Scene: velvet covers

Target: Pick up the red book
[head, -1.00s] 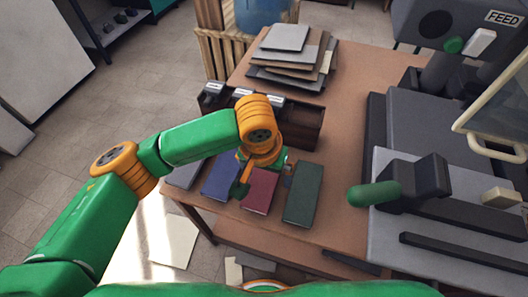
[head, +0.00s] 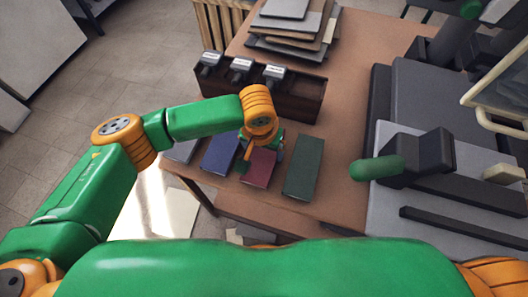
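The red book (head: 258,171) lies on the brown table between a blue book (head: 219,154) and a dark green book (head: 303,167). My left gripper (head: 261,155) points down over the far part of the red book, with its green fingers apart near the book's left and right sides. The wrist hides the book's far end. Whether the fingers touch the book is too small to tell; it appears to lie flat. My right gripper is not in view.
A grey book (head: 183,150) lies at the table's left edge. Behind the books stands a dark wooden box (head: 297,103) with compartments. A stack of folders (head: 290,32) is at the back. A large grey machine with a green-handled lever (head: 378,168) fills the right side.

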